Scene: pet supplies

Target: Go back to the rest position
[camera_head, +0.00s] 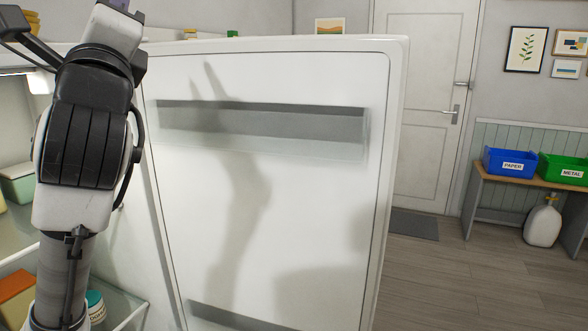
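My arm rises along the left side of the picture, in front of an open white refrigerator. Dark parts at the top left corner, at the picture's edge, may belong to my gripper (18,25), but its fingertips cannot be made out. I cannot see whether it is open or shut or holds anything. The refrigerator door (300,210) stands wide open and fills the middle of the view. A shadow of an arm falls on its inner face.
Refrigerator shelves (125,312) at left hold a green box (18,184), an orange item (14,297) and a labelled tub (95,306). At right, a bench (530,181) carries a blue PAPER bin (509,162) and a green METAL bin (563,168). The floor (460,285) right of the door is clear.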

